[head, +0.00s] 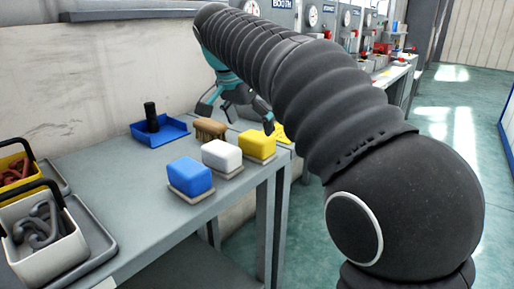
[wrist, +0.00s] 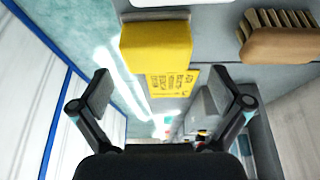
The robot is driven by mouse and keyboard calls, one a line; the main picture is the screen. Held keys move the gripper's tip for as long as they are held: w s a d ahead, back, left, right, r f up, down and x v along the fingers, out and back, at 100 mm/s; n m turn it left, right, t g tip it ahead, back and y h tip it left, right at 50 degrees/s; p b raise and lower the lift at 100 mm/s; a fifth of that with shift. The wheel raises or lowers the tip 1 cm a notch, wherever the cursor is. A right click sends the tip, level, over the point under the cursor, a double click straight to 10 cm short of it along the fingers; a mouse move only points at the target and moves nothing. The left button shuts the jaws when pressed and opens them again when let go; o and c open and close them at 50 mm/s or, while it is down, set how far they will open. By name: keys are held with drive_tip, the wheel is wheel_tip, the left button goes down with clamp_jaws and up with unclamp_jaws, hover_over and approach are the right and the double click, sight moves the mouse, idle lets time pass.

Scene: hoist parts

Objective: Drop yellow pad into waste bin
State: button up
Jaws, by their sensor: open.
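The yellow pad (head: 257,145) sits on a thin grey base at the end of a row on the grey bench. In the wrist view the yellow pad (wrist: 155,45) is at the top, ahead of my fingers and not between them. My gripper (head: 238,115) is open and empty, above and behind the pad in the head view. In the wrist view both fingers of my gripper (wrist: 165,95) stand wide apart. I cannot make out a waste bin in either view.
A white pad (head: 221,155), a blue pad (head: 190,175) and a brown brush (head: 210,129) stand close by. A yellow printed panel (wrist: 172,80) is beyond the yellow pad. A blue tray (head: 160,133) holds a black object. Caddies (head: 45,240) stand at left. The bench front is clear.

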sight(255, 136)
drive_tip(key=shift+b+x, duration=0.4)
drive_tip(key=shift+x, duration=2.2)
drive_tip(key=shift+s+d, duration=0.1)
drive_tip(key=shift+s, duration=0.05)
drive_tip(key=shift+c, duration=0.3)
drive_tip(key=c, duration=1.1)
